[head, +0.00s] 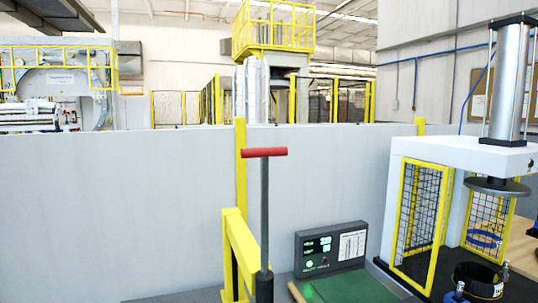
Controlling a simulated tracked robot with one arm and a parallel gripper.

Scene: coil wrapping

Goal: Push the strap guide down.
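A dark upright lever (264,215) with a red crossbar handle (264,152) stands near the middle of the view. The lever is close to vertical, with its handle at the top, and its foot goes into a dark sleeve at the bottom edge. No part is marked as the strap guide; I cannot tell whether this lever is it. My gripper is not in view, so its opening and its place relative to the lever do not show.
A yellow frame (238,245) stands just left of the lever. To its right are a control panel (331,247) with green lights and a green-topped surface (350,290). A white press (460,153) with yellow mesh guards stands at the right. A grey wall (110,215) runs behind.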

